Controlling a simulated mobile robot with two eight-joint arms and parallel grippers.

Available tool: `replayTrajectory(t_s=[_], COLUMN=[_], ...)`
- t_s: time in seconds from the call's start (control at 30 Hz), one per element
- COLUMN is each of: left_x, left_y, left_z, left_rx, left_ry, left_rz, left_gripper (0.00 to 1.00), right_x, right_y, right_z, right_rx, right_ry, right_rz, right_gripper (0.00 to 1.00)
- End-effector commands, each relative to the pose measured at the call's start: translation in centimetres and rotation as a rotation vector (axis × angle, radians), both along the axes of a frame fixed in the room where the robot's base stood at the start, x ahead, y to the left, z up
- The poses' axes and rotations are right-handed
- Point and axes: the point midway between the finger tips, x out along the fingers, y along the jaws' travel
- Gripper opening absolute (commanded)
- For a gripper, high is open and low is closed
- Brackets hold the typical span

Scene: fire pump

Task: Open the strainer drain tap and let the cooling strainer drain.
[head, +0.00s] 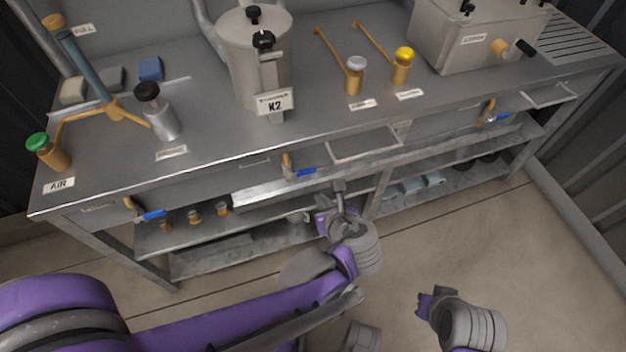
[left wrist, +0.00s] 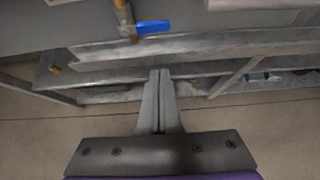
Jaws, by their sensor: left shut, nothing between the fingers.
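The cooling strainer, a grey metal cylinder (head: 250,60) with black knobs and a K2 tag, stands on the bench. Below it at the bench front is a brass tap (head: 287,160) with a blue lever (head: 302,173). The lever points right, across the upright brass body. In the left wrist view the blue lever (left wrist: 153,27) shows near the top. My left gripper (head: 339,186) is shut and empty, in front of the bench, right of and below the lever, apart from it. Its fingers (left wrist: 158,75) show together in the wrist view. My right gripper (head: 428,301) is low over the floor; its fingers are unclear.
A metal ledge (head: 260,196) runs below the tap. Other blue-lever taps sit at the left (head: 152,214) and right (head: 501,117) of the bench front. The floor (head: 470,240) in front is clear.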

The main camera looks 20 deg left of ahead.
Motion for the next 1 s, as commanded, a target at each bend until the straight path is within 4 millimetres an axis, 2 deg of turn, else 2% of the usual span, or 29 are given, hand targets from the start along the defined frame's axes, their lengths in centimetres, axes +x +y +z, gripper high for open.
replayTrajectory(t_s=[0.17,0.57,0.8,1.0], left_x=[1.0,6.4,6.4,6.4], left_y=[0.7,4.4,4.4,4.4], left_z=[-1.1,-6.4,-3.1,-2.2], left_rx=[0.0,0.0,-0.001,-0.001], left_ry=[0.001,0.0,0.0,-0.001], left_rz=[0.003,0.005,0.001,0.001], left_gripper=[0.0,0.0,0.0,0.0], right_x=[0.1,0.6,0.5,0.5], right_y=[0.0,0.0,0.0,0.0], right_z=[-0.7,-3.7,-3.4,-3.4], right_rx=[0.0,0.0,0.0,0.0], right_ry=[0.002,0.009,0.009,0.009], right_rz=[0.0,0.0,0.0,0.0], right_gripper=[0.0,0.0,0.0,0.0])
